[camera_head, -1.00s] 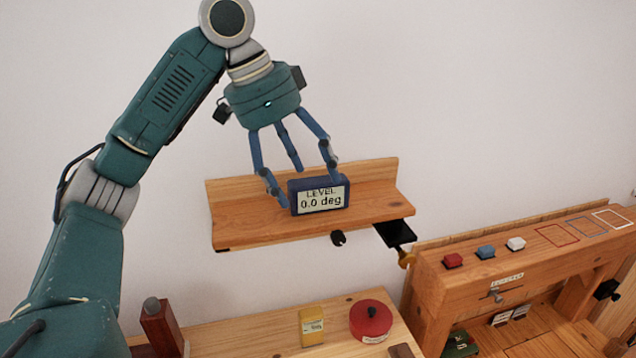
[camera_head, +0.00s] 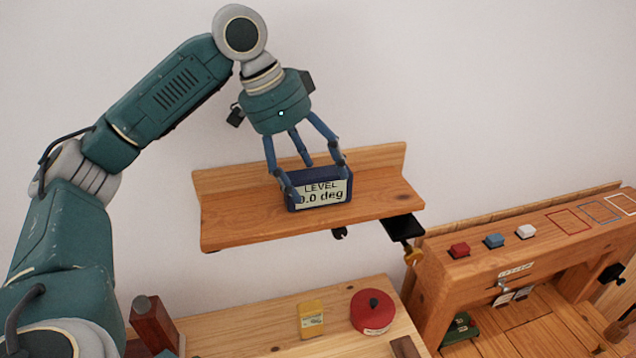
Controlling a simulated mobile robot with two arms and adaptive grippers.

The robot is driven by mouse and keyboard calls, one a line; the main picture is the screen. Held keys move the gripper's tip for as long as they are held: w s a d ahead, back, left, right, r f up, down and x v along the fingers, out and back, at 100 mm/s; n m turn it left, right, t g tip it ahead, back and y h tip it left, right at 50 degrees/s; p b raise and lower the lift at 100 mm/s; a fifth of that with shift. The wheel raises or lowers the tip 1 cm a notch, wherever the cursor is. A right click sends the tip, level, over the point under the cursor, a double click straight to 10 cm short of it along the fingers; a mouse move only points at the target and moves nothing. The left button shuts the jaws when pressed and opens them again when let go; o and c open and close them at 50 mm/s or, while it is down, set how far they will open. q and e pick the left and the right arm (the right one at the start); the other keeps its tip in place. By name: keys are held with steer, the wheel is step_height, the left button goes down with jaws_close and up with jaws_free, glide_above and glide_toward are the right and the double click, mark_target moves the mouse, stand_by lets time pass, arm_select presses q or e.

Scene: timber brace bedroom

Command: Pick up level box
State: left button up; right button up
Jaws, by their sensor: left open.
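The level box (camera_head: 322,193) is a small dark blue box with a pale display reading "LEVEL" and "0.0 deg". It stands upright on a wooden wall shelf (camera_head: 385,200). My left gripper (camera_head: 318,180) points down over the box, with its blue fingers open around it. One finger is at the box's left front and partly covers the display edge, one is near its right end, and one is behind. I cannot tell whether any finger touches the box. My right gripper is not in view.
Below the shelf is a wooden bench (camera_head: 270,335) with a yellow box (camera_head: 311,320), a red round container (camera_head: 373,311) and a dark red block (camera_head: 155,325). A wooden frame at right carries red (camera_head: 459,250), blue (camera_head: 494,241) and white (camera_head: 526,231) buttons. A black bracket (camera_head: 403,227) hangs under the shelf's right end.

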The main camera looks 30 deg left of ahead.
mark_target(316, 176)
arm_select(q)
steer(key=x, duration=0.3)
steer(key=shift+p, duration=0.3)
steer(key=shift+d, duration=0.1)
steer(key=shift+c, duration=0.5)
steer(key=c, duration=1.3)
steer(key=shift+c, duration=0.8)
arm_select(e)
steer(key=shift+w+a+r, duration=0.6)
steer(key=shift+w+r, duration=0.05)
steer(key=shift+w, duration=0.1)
arm_select(q)
steer(key=shift+r, duration=0.1)
